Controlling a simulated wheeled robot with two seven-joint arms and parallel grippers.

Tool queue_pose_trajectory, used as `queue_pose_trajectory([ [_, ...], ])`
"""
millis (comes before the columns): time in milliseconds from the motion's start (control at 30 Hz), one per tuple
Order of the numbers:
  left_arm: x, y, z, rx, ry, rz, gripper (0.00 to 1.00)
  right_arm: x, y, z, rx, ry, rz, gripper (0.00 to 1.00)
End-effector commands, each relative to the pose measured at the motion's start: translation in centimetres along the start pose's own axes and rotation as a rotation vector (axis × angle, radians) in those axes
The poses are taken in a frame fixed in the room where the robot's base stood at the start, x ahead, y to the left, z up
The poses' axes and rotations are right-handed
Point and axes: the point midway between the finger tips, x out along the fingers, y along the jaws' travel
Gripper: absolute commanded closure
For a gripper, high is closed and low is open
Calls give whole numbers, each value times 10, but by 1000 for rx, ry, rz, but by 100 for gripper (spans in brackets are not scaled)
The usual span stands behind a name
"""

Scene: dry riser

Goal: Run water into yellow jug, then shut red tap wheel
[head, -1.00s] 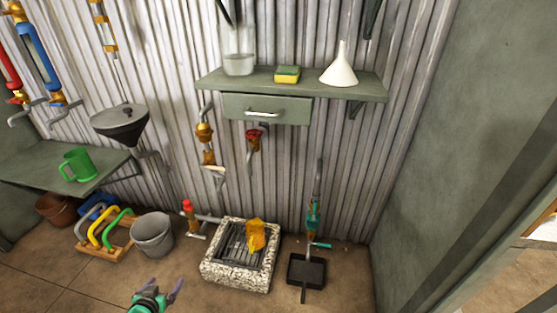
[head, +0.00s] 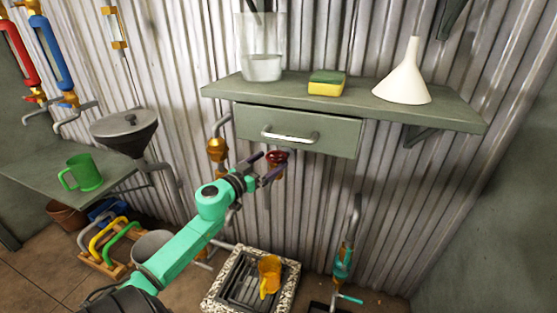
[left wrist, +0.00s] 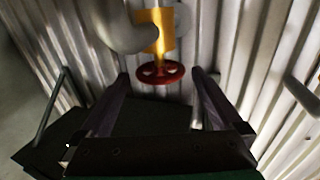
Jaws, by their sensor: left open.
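The red tap wheel (head: 277,156) is on the wall below the shelf drawer. My left gripper (head: 268,165) is open right at the wheel, its fingers reaching toward it from the left. In the left wrist view the red wheel (left wrist: 160,73) shows just beyond and between the tips of my open left gripper (left wrist: 162,80), with a brass tap body (left wrist: 157,32) behind it. The yellow jug (head: 269,275) sits on the drain grate below the tap. I cannot make out a water stream or the level in the jug. My right gripper is not in view.
A green shelf (head: 365,108) with a drawer (head: 300,135) juts out just above my left gripper. A brass valve (head: 217,150) is close on the left. A teal-handled pipe (head: 343,262) stands right of the stone-rimmed drain (head: 217,291).

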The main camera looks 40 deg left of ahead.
Motion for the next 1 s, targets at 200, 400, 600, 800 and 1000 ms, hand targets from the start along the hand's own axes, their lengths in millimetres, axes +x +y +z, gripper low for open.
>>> queue_pose_trajectory([
  [200,36,-1,0,-1,2,-2,0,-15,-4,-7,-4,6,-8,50],
  [400,42,0,0,1,-1,-1,0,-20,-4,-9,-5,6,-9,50],
  [600,42,0,0,0,-1,-1,27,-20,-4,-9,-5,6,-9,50],
  [800,41,0,0,0,-1,-1,75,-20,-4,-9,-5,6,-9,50],
  [1000,41,0,-1,-3,-2,-21,75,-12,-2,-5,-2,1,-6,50],
])
